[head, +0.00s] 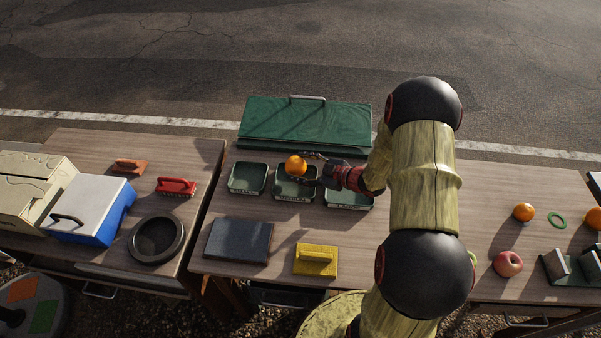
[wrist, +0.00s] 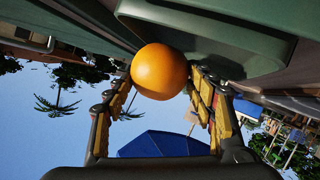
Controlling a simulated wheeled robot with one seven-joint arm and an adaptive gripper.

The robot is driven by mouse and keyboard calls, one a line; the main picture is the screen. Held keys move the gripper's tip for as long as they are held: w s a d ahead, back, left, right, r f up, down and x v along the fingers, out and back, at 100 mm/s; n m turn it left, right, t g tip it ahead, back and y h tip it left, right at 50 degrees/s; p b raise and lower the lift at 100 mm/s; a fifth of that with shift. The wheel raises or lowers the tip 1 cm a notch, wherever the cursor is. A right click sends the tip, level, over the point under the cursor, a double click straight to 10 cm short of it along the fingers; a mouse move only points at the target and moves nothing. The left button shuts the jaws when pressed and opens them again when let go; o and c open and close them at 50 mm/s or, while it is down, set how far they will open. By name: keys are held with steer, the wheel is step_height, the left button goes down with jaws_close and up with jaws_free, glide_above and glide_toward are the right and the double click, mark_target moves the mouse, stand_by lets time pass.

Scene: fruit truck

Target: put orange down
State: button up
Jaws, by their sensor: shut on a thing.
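An orange (head: 295,166) is held in my gripper (head: 312,172), above the middle of three dark green trays (head: 292,194) on the middle table. In the wrist view the orange (wrist: 159,71) sits between the two yellow-padded fingers of my gripper (wrist: 160,85). A green tray edge (wrist: 215,45) shows close behind it. In the head view I cannot tell whether the orange touches the tray. The right tray (head: 350,200) is partly hidden by my arm, and the left tray (head: 247,178) looks empty.
A green lidded box (head: 304,125) stands behind the trays. A dark slab (head: 239,241) and a yellow block with a handle (head: 316,260) lie in front. Another orange (head: 524,212) and an apple (head: 508,264) are on the right. The left table holds a blue-white cooler (head: 88,210).

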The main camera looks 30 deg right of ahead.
steer(key=shift+f, duration=0.95)
steer(key=shift+f+b, duration=0.2)
steer(key=shift+b, duration=0.1)
steer(key=o, duration=1.4)
steer(key=shift+o, duration=0.2)
steer(key=shift+r, duration=0.1)
